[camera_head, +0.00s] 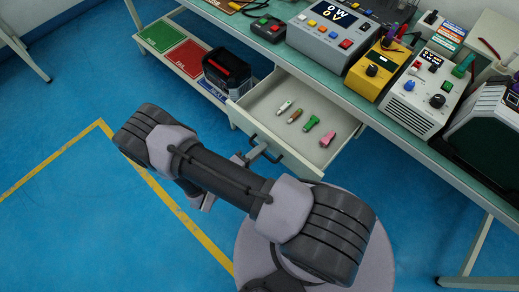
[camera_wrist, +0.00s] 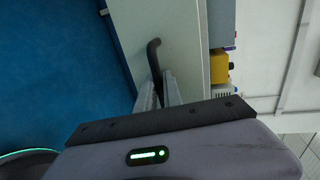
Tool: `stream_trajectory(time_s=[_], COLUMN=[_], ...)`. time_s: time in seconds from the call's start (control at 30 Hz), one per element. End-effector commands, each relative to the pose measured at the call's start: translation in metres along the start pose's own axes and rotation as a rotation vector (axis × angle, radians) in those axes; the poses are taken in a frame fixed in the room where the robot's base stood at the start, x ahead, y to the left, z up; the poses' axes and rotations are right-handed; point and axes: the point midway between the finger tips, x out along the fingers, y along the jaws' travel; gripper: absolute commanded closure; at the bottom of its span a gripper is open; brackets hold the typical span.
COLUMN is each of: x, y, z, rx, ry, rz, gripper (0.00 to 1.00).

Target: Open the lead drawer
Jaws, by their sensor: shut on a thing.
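The lead drawer (camera_head: 335,106) is pulled out from under the bench and its inside shows. Several small leads or plugs lie in it: a white-green one (camera_head: 285,106), a brown one (camera_head: 295,116), a green one (camera_head: 311,123) and a pink one (camera_head: 327,139). Its dark bar handle (camera_head: 254,139) is on the front panel and also shows in the wrist view (camera_wrist: 152,50). My gripper (camera_wrist: 159,86) is shut on the handle, its fingers close to the pale drawer front (camera_wrist: 180,35). In the head view my arm partly hides the gripper (camera_head: 250,157).
The bench top (camera_head: 315,70) above carries a grey power supply (camera_head: 325,40), a yellow meter (camera_head: 373,72) and a white unit (camera_head: 420,95). A black bin (camera_head: 227,72) stands on the lower shelf left of the drawer. Blue floor (camera_head: 60,110) is clear at left.

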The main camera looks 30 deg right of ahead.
Motion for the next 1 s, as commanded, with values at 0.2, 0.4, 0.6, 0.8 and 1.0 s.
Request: stream_trajectory(time_s=[0.2, 0.4, 0.6, 0.8, 1.0], x=[0.0, 0.0, 0.0, -0.019, -0.078], y=[0.0, 0.0, 0.0, -0.002, -0.003], z=[0.0, 0.0, 0.0, 0.001, 0.002], rx=[0.0, 0.0, 0.0, 0.001, 0.002], ry=[0.0, 0.0, 0.0, -0.004, -0.008], rz=[0.0, 0.0, 0.0, -0.001, 0.001], gripper=[0.68, 0.68, 0.68, 0.68, 0.68])
